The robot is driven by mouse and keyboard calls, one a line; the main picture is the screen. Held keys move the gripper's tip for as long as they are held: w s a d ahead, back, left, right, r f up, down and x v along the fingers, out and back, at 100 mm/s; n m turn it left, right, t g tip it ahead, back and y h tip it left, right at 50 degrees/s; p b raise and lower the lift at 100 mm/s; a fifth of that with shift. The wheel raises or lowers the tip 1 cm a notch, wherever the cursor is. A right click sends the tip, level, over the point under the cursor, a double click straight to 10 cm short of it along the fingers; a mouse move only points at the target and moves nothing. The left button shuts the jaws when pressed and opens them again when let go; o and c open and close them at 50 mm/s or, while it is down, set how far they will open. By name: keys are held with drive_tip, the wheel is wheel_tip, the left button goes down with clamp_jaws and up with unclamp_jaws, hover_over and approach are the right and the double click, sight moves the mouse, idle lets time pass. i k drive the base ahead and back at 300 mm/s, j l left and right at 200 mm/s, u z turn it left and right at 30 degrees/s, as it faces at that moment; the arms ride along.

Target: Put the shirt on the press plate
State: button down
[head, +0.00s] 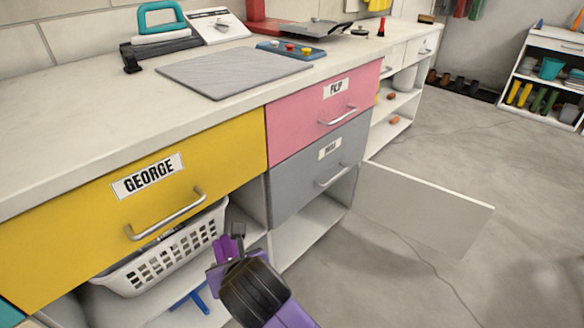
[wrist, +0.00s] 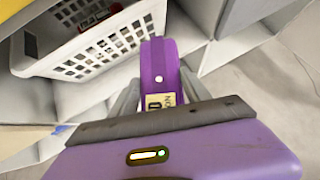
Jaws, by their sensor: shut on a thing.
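My gripper (head: 234,250) is low in front of the open shelf space under the yellow drawer, right of the white basket. In the wrist view its grey fingers are shut on a purple tagged thing (wrist: 159,65) with a white dot and a pale label; I cannot tell whether it is the shirt. No other thing in view is clearly a shirt. A flat grey plate (head: 234,72), which may be the press plate, lies bare on the countertop, well above my gripper.
The white basket (head: 165,255) sits on a shelf; it also shows in the wrist view (wrist: 100,45). The yellow GEORGE drawer (head: 75,210) overhangs it. A teal-handled device (head: 160,25) stands behind the plate. A white door panel (head: 425,208) juts out at right; floor beyond is clear.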

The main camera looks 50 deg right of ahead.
sight(313, 26)
drive_tip(key=l+z, duration=0.1)
drive_tip(key=z, duration=0.25)
drive_tip(key=l+z, duration=0.1)
drive_tip(key=z, duration=0.3)
drive_tip(key=i+z, duration=0.1)
drive_tip(key=z, duration=0.25)
